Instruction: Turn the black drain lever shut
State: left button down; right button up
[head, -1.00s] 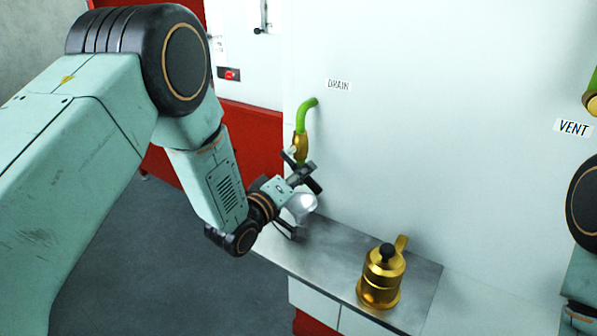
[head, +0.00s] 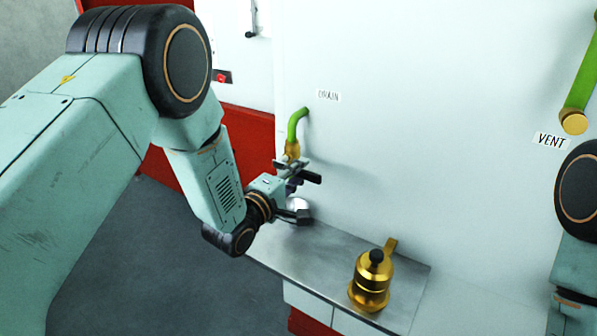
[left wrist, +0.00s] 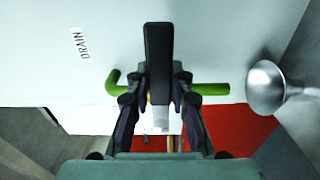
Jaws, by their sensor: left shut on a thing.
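The green drain pipe (head: 297,122) comes out of the white wall below the DRAIN label (head: 328,96), with a brass valve (head: 291,148) at its lower end. The black drain lever (head: 311,177) shows as a dark bar just below the valve. My left gripper (head: 296,171) is shut on it. In the left wrist view the lever (left wrist: 158,45) stands as a dark upright bar between the fingertips (left wrist: 161,80) and hides part of the pipe (left wrist: 210,89). My right gripper is out of view; only part of that arm shows at the right edge.
A silver cup or funnel (left wrist: 266,88) is beside the left gripper, above the steel shelf (head: 325,262). A brass pot with a black knob (head: 370,283) stands on the shelf. A VENT label (head: 550,140) and a green pipe (head: 581,80) are at right.

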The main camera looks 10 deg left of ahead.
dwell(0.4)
pick_arm(q)
jog(key=c, duration=1.2)
grip_release()
jog(key=shift+o, duration=0.2)
jog(key=v, duration=1.2)
